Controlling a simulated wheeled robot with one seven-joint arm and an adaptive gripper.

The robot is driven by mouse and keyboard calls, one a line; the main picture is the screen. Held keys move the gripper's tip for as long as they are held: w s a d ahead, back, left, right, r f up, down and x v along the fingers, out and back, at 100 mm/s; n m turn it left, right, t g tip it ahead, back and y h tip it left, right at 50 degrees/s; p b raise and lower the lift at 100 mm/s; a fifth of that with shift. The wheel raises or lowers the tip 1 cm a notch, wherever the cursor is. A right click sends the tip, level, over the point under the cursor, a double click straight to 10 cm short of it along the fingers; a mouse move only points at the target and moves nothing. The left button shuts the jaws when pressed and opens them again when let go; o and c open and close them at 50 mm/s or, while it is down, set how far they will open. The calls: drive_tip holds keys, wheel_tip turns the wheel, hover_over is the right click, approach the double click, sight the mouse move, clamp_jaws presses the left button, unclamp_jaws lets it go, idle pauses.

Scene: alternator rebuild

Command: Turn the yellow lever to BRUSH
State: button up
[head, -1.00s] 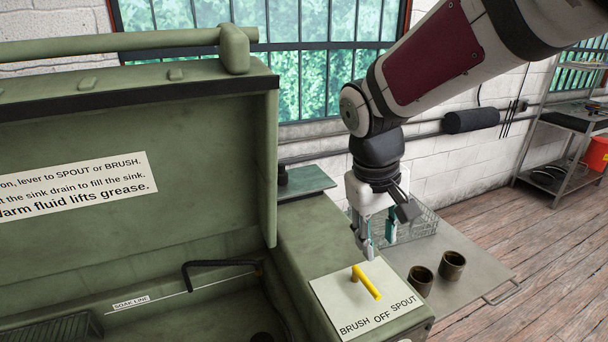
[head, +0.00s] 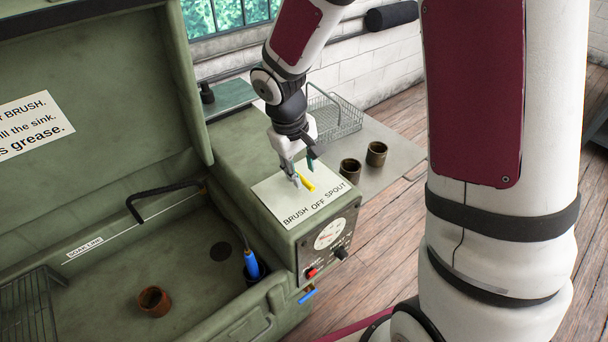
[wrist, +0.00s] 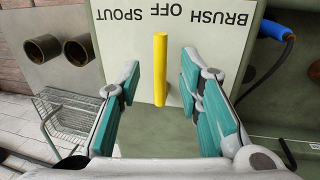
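The yellow lever (head: 308,184) is on a white label plate (head: 268,190) on top of the green washer's right side. The plate reads BRUSH, OFF, SPOUT. In the wrist view the lever (wrist: 160,55) points toward OFF; the lettering appears upside down, with BRUSH on the right. My gripper (head: 304,175) is over the plate at the lever. In the wrist view my gripper (wrist: 160,80) is open, with teal finger pads on both sides of the lever and visible gaps. In the head view the fingers partly hide the lever.
A dial panel (head: 328,240) with a red switch is on the washer's front. The sink at left holds a brown ring (head: 154,301) and a blue-handled brush (head: 251,265). Two brown cups (head: 376,153) and a wire basket (head: 336,118) are on the side table.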

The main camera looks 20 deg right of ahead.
sight(304, 181)
drive_tip(key=shift+d+f, duration=0.15)
drive_tip(key=shift+f, duration=0.6)
drive_tip(key=shift+d+f, duration=0.1)
drive_tip(key=shift+f, duration=0.65)
drive_tip(key=shift+w, duration=0.1)
clamp_jaws()
drive_tip(key=shift+a, duration=0.1)
drive_tip(key=a+m, duration=0.1)
drive_tip(key=m, duration=0.1)
drive_tip(key=a+m+b, duration=0.1)
drive_tip(key=m, duration=0.1)
drive_tip(key=shift+g, duration=0.4)
drive_tip(key=shift+w+a+m+g, duration=0.2)
drive_tip(key=shift+a+m, duration=0.35)
drive_tip(key=shift+m, duration=0.7)
drive_tip(key=shift+w+a+m+g, duration=0.2)
drive_tip(key=shift+a+m, duration=0.35)
drive_tip(key=shift+m, duration=0.7)
